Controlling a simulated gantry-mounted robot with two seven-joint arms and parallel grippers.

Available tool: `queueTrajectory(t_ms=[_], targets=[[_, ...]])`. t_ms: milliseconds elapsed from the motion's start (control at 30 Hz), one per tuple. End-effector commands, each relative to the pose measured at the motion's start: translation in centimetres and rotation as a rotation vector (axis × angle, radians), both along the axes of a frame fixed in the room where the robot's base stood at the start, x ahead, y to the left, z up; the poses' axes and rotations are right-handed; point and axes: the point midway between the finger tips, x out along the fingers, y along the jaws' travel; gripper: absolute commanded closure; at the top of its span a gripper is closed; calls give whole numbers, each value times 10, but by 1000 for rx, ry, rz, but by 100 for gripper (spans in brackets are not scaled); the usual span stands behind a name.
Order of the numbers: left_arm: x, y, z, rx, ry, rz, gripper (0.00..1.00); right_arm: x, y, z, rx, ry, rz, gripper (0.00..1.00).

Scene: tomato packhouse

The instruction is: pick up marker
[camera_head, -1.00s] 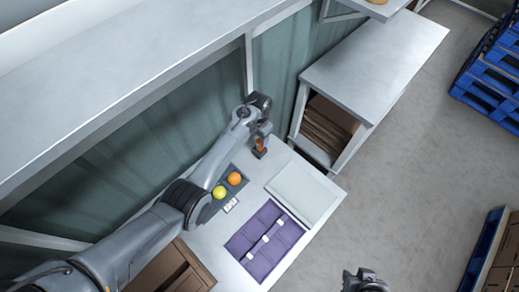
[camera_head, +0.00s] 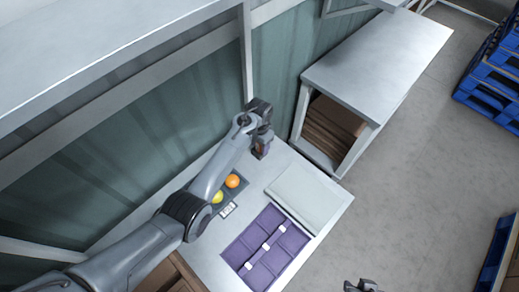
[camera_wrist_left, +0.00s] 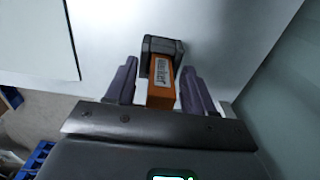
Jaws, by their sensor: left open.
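The marker appears to be the orange block with a dark grey end and a printed label (camera_wrist_left: 161,94) in the left wrist view. My left gripper (camera_wrist_left: 159,66) is open, with one purple-grey finger on each side of it. A gap shows beside each finger. In the head view the left gripper (camera_head: 262,147) points down at the far end of the table and mostly hides the marker. Part of my right gripper (camera_head: 364,286) shows at the bottom edge of the head view, and its jaws are not clear.
On the white table (camera_head: 210,242) an orange ball (camera_head: 232,181) and a yellow ball (camera_head: 217,197) sit on a dark tray. A purple organizer (camera_head: 258,262) and a pale flat panel (camera_head: 303,197) lie to the right. A green wall (camera_head: 160,125) stands close behind the gripper.

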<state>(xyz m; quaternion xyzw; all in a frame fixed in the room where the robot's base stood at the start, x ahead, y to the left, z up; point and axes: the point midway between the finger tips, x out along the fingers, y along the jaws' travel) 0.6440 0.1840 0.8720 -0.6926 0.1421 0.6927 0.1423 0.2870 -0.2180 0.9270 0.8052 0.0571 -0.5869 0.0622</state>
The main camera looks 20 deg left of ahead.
Motion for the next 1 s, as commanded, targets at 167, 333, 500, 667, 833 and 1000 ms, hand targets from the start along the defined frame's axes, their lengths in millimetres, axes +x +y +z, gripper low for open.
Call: queueTrajectory(t_ms=[167,333,500,667,833,1000], targets=[[0,0,1,0,0,0,47,0,-1,1,-5,-1,4,73],[0,0,1,0,0,0,67,0,-1,1,-5,-2,5,73],[0,0,1,0,0,0,93,0,-1,1,-5,-2,4,73],[0,0,1,0,0,0,99,0,0,1,-2,-1,1,73],[0,0,2,0,0,0,100,0,0,3,2,-2,-2,73],[0,0,9,0,0,0,100,0,1,10,4,-1,-3,73]])
